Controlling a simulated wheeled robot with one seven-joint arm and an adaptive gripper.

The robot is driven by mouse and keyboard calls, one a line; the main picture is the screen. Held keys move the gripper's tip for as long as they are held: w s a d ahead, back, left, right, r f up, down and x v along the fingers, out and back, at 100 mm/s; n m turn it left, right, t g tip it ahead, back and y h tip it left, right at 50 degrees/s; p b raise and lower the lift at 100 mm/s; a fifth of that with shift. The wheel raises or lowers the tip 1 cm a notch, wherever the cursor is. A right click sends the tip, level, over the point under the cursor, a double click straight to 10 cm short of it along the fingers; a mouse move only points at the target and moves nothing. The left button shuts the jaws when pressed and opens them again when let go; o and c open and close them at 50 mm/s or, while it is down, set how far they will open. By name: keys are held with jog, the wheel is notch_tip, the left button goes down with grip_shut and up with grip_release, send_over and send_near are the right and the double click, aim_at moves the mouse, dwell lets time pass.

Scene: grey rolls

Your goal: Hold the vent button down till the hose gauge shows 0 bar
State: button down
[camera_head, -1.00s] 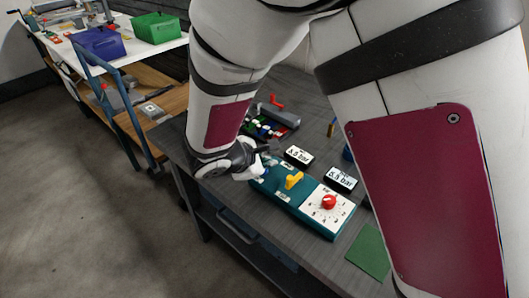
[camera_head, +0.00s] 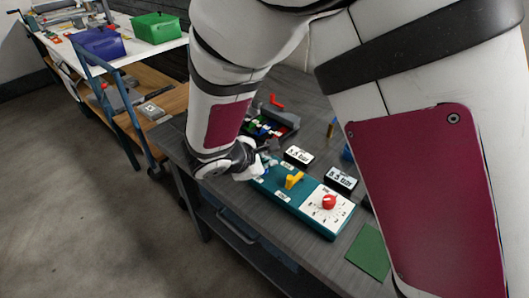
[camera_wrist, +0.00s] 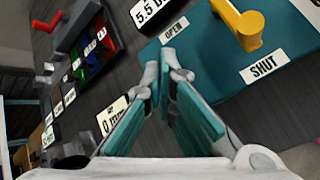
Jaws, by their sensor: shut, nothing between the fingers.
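A teal panel (camera_head: 285,199) lies on the dark bench and carries a yellow lever (camera_head: 293,180) and a white dial with a red knob (camera_head: 329,202). In the wrist view the yellow lever (camera_wrist: 240,25) lies nearer the SHUT label than the OPEN label. Two displays stand behind the panel: the left one (camera_head: 298,157) is hard to read, perhaps 5.5 bar, and the right one (camera_head: 341,180) seems to read 5.5 bar. My gripper (camera_wrist: 165,62) is shut and empty, its tips at the panel's end. I see no vent button; the fingers may hide it.
A dark tray (camera_head: 272,126) of coloured parts lies behind my gripper. A green mat (camera_head: 369,252) lies at the bench's right. A blue-framed cart (camera_head: 110,105) stands at left.

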jog(key=shift+w+f, duration=0.35)
jog(key=shift+f, duration=0.1)
jog(key=shift+w+d+r, duration=0.1)
jog(key=shift+w+r, duration=0.1)
jog(key=shift+r, duration=0.05)
jog(key=shift+p, duration=0.3)
jog(key=r+p, duration=0.1)
jog(key=r, duration=0.1)
jog(key=r+p, duration=0.1)
jog(key=shift+s+r+p, duration=0.25)
jog(key=shift+r+p, duration=0.1)
jog(key=shift+r, duration=0.05)
jog(key=shift+r+p, duration=0.5)
jog(key=shift+r, duration=0.2)
jog(key=shift+w, duration=0.1)
jog(key=shift+w+r, duration=0.1)
